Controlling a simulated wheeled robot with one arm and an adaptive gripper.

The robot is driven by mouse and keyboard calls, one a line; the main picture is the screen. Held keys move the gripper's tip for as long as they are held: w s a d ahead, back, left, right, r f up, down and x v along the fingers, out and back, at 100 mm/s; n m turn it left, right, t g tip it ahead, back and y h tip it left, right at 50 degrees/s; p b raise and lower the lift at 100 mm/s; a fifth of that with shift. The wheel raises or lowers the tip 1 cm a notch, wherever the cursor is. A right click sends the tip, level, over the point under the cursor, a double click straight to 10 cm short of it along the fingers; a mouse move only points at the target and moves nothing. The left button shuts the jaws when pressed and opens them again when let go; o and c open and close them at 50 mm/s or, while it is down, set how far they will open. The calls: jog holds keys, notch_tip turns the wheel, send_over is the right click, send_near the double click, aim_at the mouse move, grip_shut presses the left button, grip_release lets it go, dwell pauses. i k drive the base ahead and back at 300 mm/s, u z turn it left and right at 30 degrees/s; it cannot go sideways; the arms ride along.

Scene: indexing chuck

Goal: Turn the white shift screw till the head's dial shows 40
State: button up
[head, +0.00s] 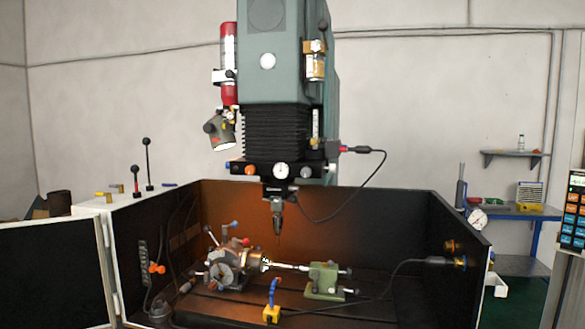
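A round white dial (281,170) with a dark pointer sits on the black crossbar of the machine's head, above the spindle. Its reading is too small to tell. Another white round piece (268,61) is on the green column higher up. I cannot tell which of these, if either, is the white shift screw. The indexing chuck (225,268) lies in the enclosure with a shaft reaching the green tailstock (325,280). My gripper is not in view.
Black enclosure walls (400,215) surround the chuck, with an open door panel (52,275) at left. A dark cable (345,205) loops beside the head. A control panel (573,215) is at far right.

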aim_at(332, 168)
jog(key=z, duration=1.9)
jog(key=i, duration=1.5)
jog(key=u, duration=3.4)
